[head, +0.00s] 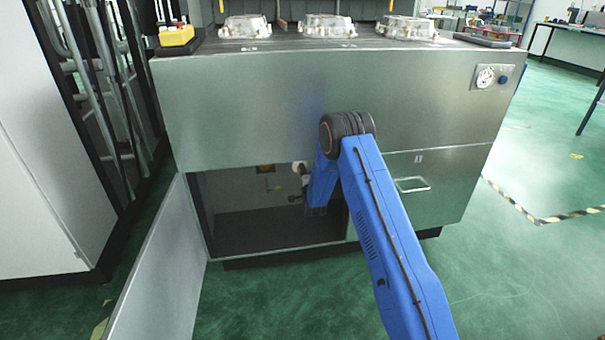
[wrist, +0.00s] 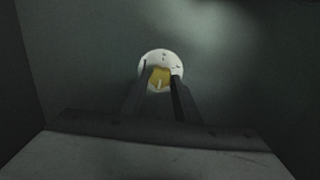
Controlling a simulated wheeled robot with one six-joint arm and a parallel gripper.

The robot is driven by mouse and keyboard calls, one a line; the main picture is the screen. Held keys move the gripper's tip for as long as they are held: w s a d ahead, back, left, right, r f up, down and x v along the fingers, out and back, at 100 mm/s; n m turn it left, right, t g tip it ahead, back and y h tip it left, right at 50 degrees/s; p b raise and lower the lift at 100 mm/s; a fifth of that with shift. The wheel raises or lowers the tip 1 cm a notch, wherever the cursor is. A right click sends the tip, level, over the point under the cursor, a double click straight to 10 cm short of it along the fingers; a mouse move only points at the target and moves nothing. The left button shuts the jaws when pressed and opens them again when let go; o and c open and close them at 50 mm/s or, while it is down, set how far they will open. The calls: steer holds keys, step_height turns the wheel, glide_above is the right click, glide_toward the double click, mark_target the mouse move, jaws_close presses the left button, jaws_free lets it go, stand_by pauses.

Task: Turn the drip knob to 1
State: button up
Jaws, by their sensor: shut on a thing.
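The drip knob (wrist: 161,75) is yellow and sits on a round white dial (wrist: 158,55) in the wrist view. The dial is fixed to the dark back wall of a compartment and has small dark marks too small to read. A pale pointer mark shows on the knob's lower part, running nearly upright in the picture. My gripper (wrist: 160,72) is shut on the knob, one finger at each side. In the head view my blue arm reaches into the open lower cabinet (head: 270,225), and the gripper there is mostly hidden.
The cabinet door (head: 165,270) stands open at the left. A closed drawer with a handle (head: 412,184) is to the right of the opening. A gauge (head: 485,77) is on the front panel. Several castings (head: 328,26) lie on top. Green floor is clear at the right.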

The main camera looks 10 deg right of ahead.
steer(key=shift+f, duration=0.1)
stand_by(0.3)
steer(key=o, duration=1)
steer(key=shift+o, duration=0.2)
steer(key=s, duration=1.7)
steer(key=shift+s, duration=0.25)
